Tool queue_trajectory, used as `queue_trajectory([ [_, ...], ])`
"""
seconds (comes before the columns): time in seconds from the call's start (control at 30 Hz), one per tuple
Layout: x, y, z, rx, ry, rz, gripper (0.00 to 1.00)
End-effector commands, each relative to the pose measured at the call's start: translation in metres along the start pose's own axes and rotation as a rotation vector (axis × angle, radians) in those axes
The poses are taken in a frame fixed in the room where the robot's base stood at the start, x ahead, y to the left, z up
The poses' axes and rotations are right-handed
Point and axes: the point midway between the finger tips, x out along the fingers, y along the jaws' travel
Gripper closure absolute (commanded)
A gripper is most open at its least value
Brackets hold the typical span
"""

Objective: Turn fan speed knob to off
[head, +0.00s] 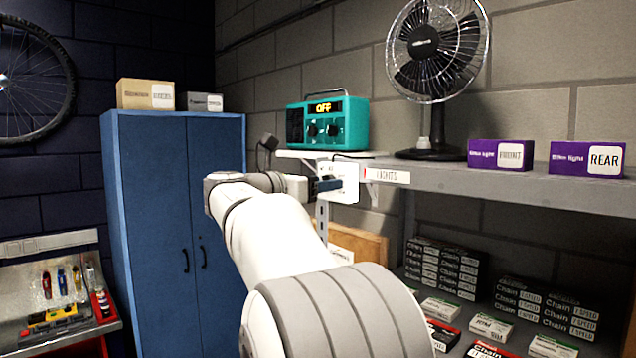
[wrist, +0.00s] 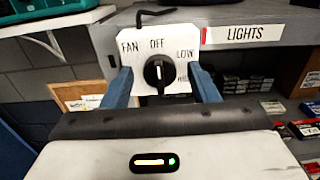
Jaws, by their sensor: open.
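The fan speed knob (wrist: 158,74) is a round black dial on a white plate (wrist: 182,48) lettered FAN, OFF, LOW and a partly covered word at lower right. Its pale pointer mark looks near vertical, below the OFF lettering. In the head view the plate (head: 346,184) hangs at the shelf's front left end, and my gripper (head: 325,185) is in front of it, hiding the knob. In the wrist view my gripper (wrist: 161,76) is open, with one blue finger on each side of the knob. Gaps show between fingers and knob; contact is not visible.
The black desk fan (head: 425,50) stands on the grey shelf (head: 530,188) beside two purple bike light boxes (head: 500,154). A teal radio (head: 327,122) reading OFF sits behind the plate. A blue cabinet (head: 175,200) stands at left. Boxes fill the lower shelf.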

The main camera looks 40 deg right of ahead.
Motion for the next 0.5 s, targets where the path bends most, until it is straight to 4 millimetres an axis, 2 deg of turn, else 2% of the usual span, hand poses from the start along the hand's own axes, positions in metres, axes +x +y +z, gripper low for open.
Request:
queue_trajectory([
  [0.07,-0.0003,0.0002,-0.0003,0.0,0.0,0.001,0.46],
  [0.5,-0.0011,0.0004,-0.0001,0.0,0.0,0.002,0.81],
])
